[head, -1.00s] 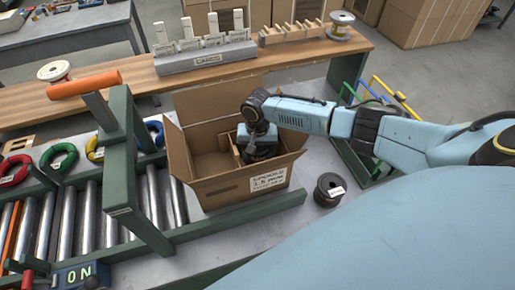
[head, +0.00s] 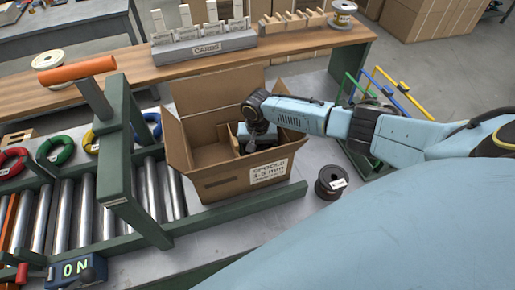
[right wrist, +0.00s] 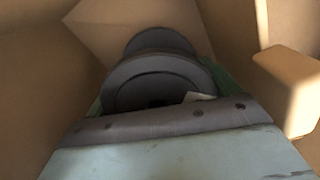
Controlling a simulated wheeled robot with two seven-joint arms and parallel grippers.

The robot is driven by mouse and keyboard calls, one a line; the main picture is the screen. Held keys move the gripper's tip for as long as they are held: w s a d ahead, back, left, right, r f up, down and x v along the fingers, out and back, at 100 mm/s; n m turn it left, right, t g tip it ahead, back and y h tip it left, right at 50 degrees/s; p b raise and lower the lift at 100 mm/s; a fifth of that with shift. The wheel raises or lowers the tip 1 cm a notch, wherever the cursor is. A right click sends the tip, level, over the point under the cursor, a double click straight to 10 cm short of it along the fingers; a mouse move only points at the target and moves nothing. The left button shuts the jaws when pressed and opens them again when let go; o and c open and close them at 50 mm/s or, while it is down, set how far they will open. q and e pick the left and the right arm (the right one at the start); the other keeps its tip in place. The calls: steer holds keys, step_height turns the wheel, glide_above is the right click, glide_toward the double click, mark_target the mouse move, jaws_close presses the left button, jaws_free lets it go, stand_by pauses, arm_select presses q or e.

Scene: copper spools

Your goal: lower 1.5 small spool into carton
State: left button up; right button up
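The open carton (head: 222,184), labelled for 1.5 mm spools, stands upright on the bench with its flaps out. My right gripper (head: 250,145) reaches down inside it, on the right side of a cardboard divider. In the right wrist view a dark small spool (right wrist: 158,82) sits between the green fingers of my right gripper (right wrist: 155,92), which appear shut on it. Carton walls surround it, and I cannot tell whether the spool touches the floor. Another dark spool (head: 331,184) with a white label stands on the bench right of the carton. My left gripper is not in view.
A roller conveyor (head: 110,215) with a green frame and orange-topped post (head: 76,70) lies to the left. Red, green and yellow rings (head: 55,151) lie behind it. A cards rack (head: 205,48) stands on the wooden shelf behind. A wire rack (head: 375,90) stands at right.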

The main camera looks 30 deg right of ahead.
steer(key=shift+o, duration=1.1)
steer(key=shift+s, duration=0.1)
step_height(320, 180, up, 14)
steer(key=p, duration=0.1)
steer(key=shift+f, duration=0.2)
